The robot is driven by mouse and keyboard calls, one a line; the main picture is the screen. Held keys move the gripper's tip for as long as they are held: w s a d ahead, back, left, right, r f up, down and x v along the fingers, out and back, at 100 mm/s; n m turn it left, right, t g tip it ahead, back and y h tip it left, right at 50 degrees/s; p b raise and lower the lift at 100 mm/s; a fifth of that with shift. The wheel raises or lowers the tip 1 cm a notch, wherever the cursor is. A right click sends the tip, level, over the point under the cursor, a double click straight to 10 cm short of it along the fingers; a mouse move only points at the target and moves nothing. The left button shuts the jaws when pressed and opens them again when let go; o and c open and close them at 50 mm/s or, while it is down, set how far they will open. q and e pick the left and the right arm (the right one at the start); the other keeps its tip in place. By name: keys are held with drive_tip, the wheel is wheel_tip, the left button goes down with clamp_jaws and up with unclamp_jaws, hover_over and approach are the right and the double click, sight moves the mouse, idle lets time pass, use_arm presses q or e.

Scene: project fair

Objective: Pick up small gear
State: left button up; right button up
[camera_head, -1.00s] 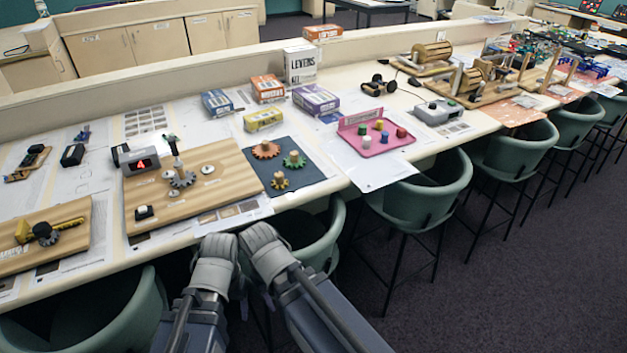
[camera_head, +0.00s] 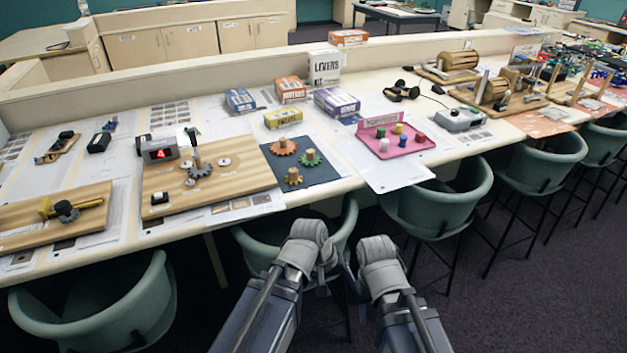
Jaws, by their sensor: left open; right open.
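A small tan gear (camera_head: 293,177) lies on a dark blue mat (camera_head: 328,175), near the mat's front left. A larger red-orange gear (camera_head: 283,147) and a green gear (camera_head: 310,158) lie behind it on the same mat. My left gripper (camera_head: 327,262) and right gripper (camera_head: 354,284) are low in the middle of the picture, in front of the table edge and well apart from the gears. Their fingers are mostly hidden by my wrists. Both are open, and I see nothing held.
A wooden board (camera_head: 245,178) with a grey gear stands left of the mat. A pink tray (camera_head: 400,150) with coloured pegs is to the right. Green chairs (camera_head: 440,195) line the table front. Boxes (camera_head: 283,118) stand behind the mat.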

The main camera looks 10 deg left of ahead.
use_arm(q)
drive_tip(key=w+a+r+n+t+h+b, duration=0.1)
drive_tip(key=w+n+t+b, duration=0.1)
drive_tip(key=w+n, duration=0.2)
drive_tip(key=w+a+r+n+t+h+b, duration=0.2)
drive_tip(key=w+n+t, duration=0.1)
drive_tip(key=w+n, duration=0.2)
drive_tip(key=w+a+r+n+t+h+b, duration=0.1)
drive_tip(key=w+n+t+h, duration=0.1)
drive_tip(key=w+n, duration=0.2)
drive_tip(key=shift+w+a+r+n+t+b, duration=0.15)
drive_tip(key=shift+a+r+n+t+b, duration=0.2)
drive_tip(key=shift+n, duration=0.35)
drive_tip(key=w+a+r+n+t+b, duration=0.2)
drive_tip(key=w+a+r+n+t, duration=0.25)
drive_tip(key=a+n, duration=0.4)
drive_tip(key=n+t+y+b, duration=0.1)
drive_tip(key=n+t+y, duration=0.25)
drive_tip(key=n, duration=0.35)
approach(291, 173)
drive_tip(key=x, duration=0.6)
drive_tip(key=shift+w+d, duration=0.15)
drive_tip(key=shift+d, duration=0.15)
drive_tip(key=shift+a+x, duration=0.15)
drive_tip(key=shift+x, duration=1.15)
drive_tip(key=shift+a+x, duration=0.15)
drive_tip(key=shift+x, duration=1.2)
clamp_jaws()
